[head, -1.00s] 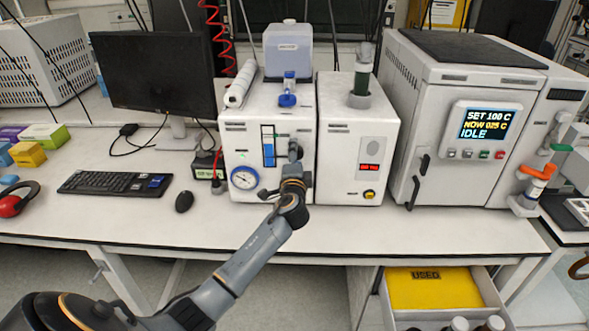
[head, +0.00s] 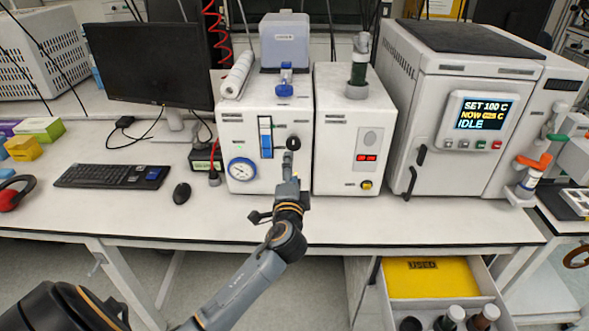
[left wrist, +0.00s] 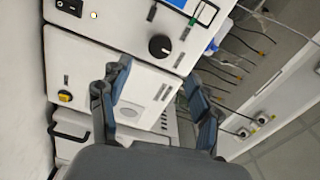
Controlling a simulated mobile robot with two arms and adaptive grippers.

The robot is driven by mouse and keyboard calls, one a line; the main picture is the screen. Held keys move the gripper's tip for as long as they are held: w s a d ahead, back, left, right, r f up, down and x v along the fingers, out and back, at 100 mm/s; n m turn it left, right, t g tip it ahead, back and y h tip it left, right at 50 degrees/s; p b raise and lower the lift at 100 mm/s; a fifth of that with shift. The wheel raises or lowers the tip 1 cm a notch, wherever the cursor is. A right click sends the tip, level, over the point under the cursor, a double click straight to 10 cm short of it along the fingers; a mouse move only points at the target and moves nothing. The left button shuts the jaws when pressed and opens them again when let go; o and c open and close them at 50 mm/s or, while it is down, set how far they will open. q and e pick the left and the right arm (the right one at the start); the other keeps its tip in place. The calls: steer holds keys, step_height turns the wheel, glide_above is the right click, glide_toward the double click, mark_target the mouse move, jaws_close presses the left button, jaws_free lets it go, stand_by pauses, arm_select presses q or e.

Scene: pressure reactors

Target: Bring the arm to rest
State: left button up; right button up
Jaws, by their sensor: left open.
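My left arm reaches in from the lower left of the head view. Its gripper (head: 288,165) is in front of the white box with the gauge (head: 242,169), just below its black knob (head: 293,143). In the left wrist view the fingers (left wrist: 158,92) are spread apart with nothing between them. The black knob (left wrist: 160,46) shows beyond the fingertips, apart from them. Contact with the box front cannot be seen in the head view. My right gripper is not in view.
A second white box (head: 349,135) and an oven reading IDLE (head: 487,114) stand to the right. A mouse (head: 181,193), keyboard (head: 112,177) and monitor (head: 150,70) are to the left. An open drawer (head: 428,283) with a yellow USED insert and bottles juts out below the bench.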

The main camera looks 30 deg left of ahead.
arm_select(q)
steer(key=shift+f, duration=0.1)
steer(key=s+d+f+n+g+h, duration=0.2)
steer(key=s+d+f+n+g, duration=0.1)
steer(key=s+f, duration=0.45)
steer(key=s+d+f+n+g+h, duration=0.2)
steer(key=s+d+f+n+g, duration=0.1)
steer(key=s+f, duration=0.4)
steer(key=s+d+f+n+g+h, duration=0.1)
steer(key=s+d+f+g+h, duration=0.15)
steer(key=s+d, duration=0.45)
steer(key=s+d+f+n+g+h, duration=0.1)
steer(key=s+d+f+g+h, duration=0.15)
steer(key=s, duration=0.85)
step_height(320, 180, down, 25)
steer(key=s+g+b, duration=0.1)
steer(key=g, duration=0.1)
steer(key=s+a+f+g+b, duration=0.1)
steer(key=s+a+f, duration=0.1)
steer(key=s+f, duration=1.5)
steer(key=shift+s+a+f+h, duration=0.15)
steer(key=shift+f+h, duration=0.15)
steer(key=shift+f, duration=0.45)
